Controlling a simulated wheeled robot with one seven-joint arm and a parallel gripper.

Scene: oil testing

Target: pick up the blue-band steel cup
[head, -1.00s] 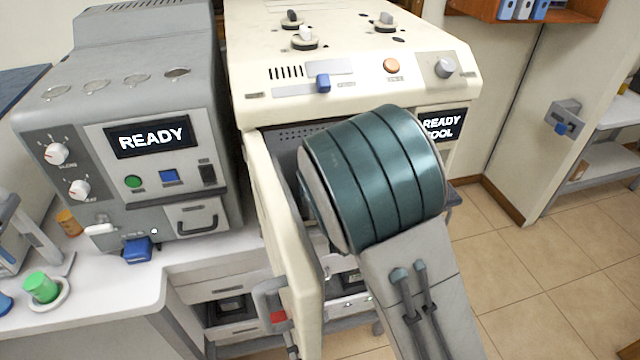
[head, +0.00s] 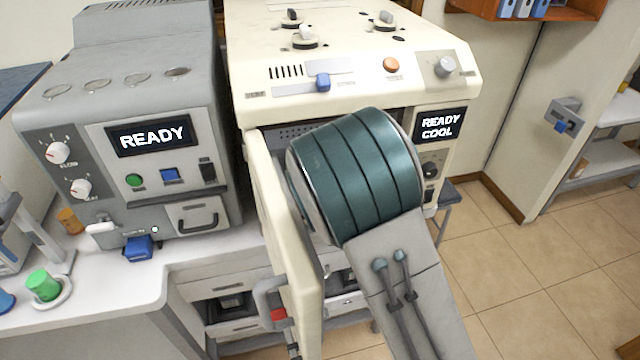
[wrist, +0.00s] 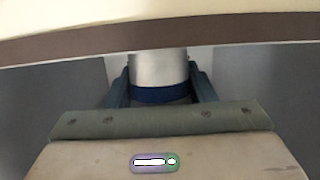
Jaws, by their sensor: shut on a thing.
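In the wrist view, the blue-band steel cup (wrist: 158,70) stands between the two dark blue fingers of my gripper (wrist: 160,90). The fingers are shut on it, one on each side, near its dark blue band. Its top is cut off by a pale edge above. In the head view, my teal and grey arm hides the gripper and the cup; the arm reaches into the open chamber of the cream machine (head: 350,70).
The cream machine's open door (head: 285,230) stands just left of my arm. A grey machine (head: 130,130) reading READY stands on the white counter (head: 110,290) at left. A green cup (head: 43,285) is at the counter's left. Open tiled floor lies to the right.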

